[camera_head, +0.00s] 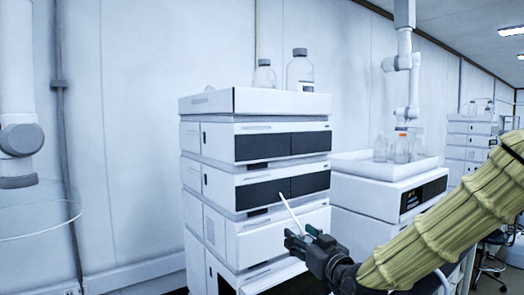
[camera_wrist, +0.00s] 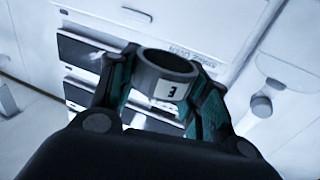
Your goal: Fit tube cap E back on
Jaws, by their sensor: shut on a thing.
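Tube cap E (camera_wrist: 165,80) is a dark grey ring with a round opening on top and a white label marked E. It sits between the fingers of my gripper (camera_head: 304,238) in the wrist view, and the teal pads press on its sides. My gripper is shut on it, in front of the lower part of the near instrument stack (camera_head: 218,203). In the head view the cap is too small to make out. A thin white rod or tube (camera_head: 289,209) slants up and left from the gripper; I cannot tell whether it belongs to the cap.
Two bottles, one smaller (camera_head: 264,77) and one larger (camera_head: 301,71), stand on the stack's top tray (camera_head: 205,103). A second stack (camera_head: 362,191) to the right carries a tray with clear bottles (camera_head: 403,147). A round glass-like shelf (camera_head: 40,236) is at left.

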